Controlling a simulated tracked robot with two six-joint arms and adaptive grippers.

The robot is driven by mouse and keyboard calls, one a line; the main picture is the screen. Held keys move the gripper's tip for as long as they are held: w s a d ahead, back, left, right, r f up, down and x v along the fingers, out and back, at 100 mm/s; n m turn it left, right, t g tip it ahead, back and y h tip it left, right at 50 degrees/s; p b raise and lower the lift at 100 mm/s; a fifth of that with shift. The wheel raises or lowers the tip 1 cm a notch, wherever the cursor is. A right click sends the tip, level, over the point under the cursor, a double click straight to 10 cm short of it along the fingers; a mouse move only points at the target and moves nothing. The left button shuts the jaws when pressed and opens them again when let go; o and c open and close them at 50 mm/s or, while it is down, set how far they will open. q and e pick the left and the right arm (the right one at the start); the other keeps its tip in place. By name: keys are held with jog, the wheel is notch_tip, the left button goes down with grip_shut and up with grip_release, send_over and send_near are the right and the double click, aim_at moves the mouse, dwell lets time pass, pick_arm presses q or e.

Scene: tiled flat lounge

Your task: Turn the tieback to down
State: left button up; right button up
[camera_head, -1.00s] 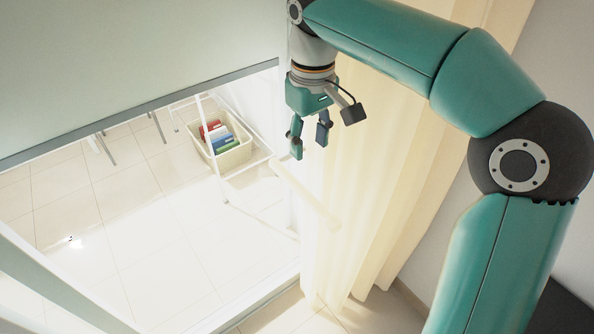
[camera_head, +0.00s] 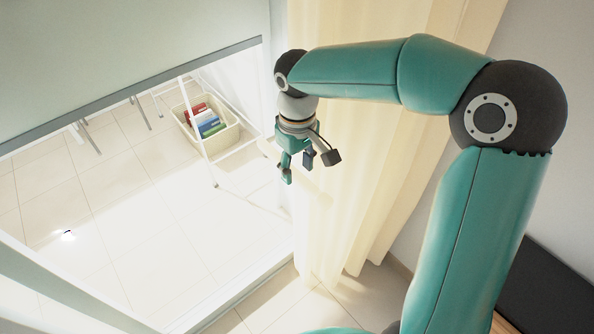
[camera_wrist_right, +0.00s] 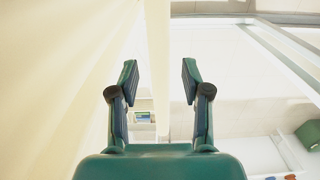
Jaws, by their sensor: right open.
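The tieback (camera_head: 318,187) is a pale cream bar in front of the cream curtain (camera_head: 345,150), slanting down to the right in the head view. My right gripper (camera_head: 297,169) hides its middle. In the right wrist view a pale upright bar (camera_wrist_right: 158,50), which looks like the tieback, shows between the open fingers of the right gripper (camera_wrist_right: 159,78). I cannot tell whether the fingers touch it. My right gripper is open and points down beside the curtain's left edge. My left gripper is not in view.
A cream crate (camera_head: 222,142) with several coloured items stands on a white rack (camera_head: 196,118) beyond the opening at the left. A grey-edged pale panel (camera_head: 120,50) fills the upper left. Tiled floor (camera_head: 130,225) lies open below. A dark bench-like thing (camera_head: 550,290) is at lower right.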

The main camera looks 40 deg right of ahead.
jog(key=shift+f, duration=1)
grip_shut()
